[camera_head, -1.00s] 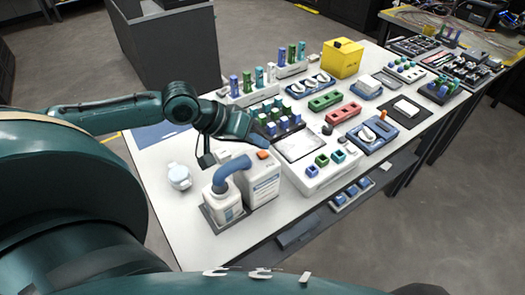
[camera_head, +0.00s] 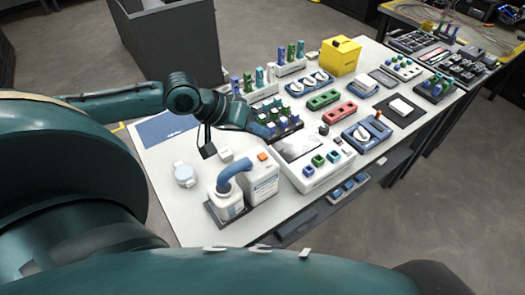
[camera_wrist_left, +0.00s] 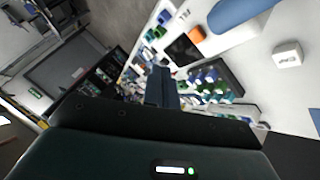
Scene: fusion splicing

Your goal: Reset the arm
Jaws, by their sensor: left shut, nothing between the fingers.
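My left arm comes in from the left in the head view. Its gripper (camera_head: 262,130) hangs above the white table (camera_head: 160,205), pointing toward the rack of green and blue pieces. In the left wrist view the gripper fingers (camera_wrist_left: 161,84) are together with nothing between them. I cannot tell whether they touch anything below. My right gripper is not in view.
A yellow box (camera_head: 341,56) is at the back. A round white jar (camera_head: 185,175) is at the left. The left table area is mostly clear.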

